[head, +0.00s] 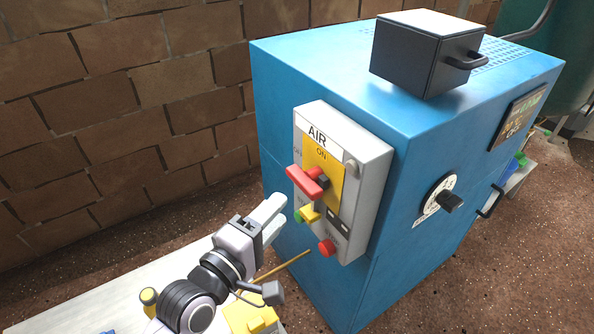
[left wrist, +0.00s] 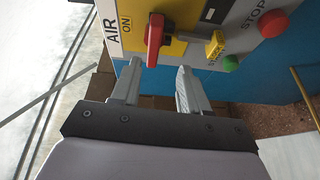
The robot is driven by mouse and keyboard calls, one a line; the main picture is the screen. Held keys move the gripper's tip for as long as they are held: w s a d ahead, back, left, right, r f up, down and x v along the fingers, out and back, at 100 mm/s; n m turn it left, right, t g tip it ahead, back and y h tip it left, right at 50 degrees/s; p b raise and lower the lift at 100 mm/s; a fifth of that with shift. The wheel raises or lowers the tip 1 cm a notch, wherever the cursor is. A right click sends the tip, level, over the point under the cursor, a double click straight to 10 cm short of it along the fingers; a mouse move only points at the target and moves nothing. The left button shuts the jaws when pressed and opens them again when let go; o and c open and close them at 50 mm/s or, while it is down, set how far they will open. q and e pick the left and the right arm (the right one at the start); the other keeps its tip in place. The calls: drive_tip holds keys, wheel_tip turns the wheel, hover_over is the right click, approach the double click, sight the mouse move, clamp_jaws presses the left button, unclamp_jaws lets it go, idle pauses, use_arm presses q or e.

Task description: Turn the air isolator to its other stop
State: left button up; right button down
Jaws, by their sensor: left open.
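The air isolator is a grey box (head: 369,172) marked AIR, with a yellow plate, on the side of the blue machine. Its red handle (head: 307,183) lies crosswise on the panel, below the ON label; in the left wrist view the handle (left wrist: 155,40) hangs down from the plate. My left gripper (head: 279,212) is open, just below and left of the handle in the head view. In the left wrist view the fingers (left wrist: 158,72) stand apart, with the handle's end between their tips in the picture. I cannot tell whether they touch it. My right gripper is not in view.
Below the handle are a yellow part (head: 310,215), a green button (head: 298,216) and a red STOP button (head: 327,248). A black box (head: 415,60) stands on the blue machine (head: 300,55). A dial (head: 437,197) is on its front. A pale table (head: 85,298) lies lower left.

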sight(300, 186)
use_arm(q)
drive_tip(key=shift+r+x, duration=0.25)
drive_tip(key=shift+x, duration=1.7)
drive_tip(key=shift+r+x, duration=0.2)
drive_tip(key=shift+x, duration=1.8)
drive_tip(key=shift+s+d, duration=0.1)
clamp_jaws()
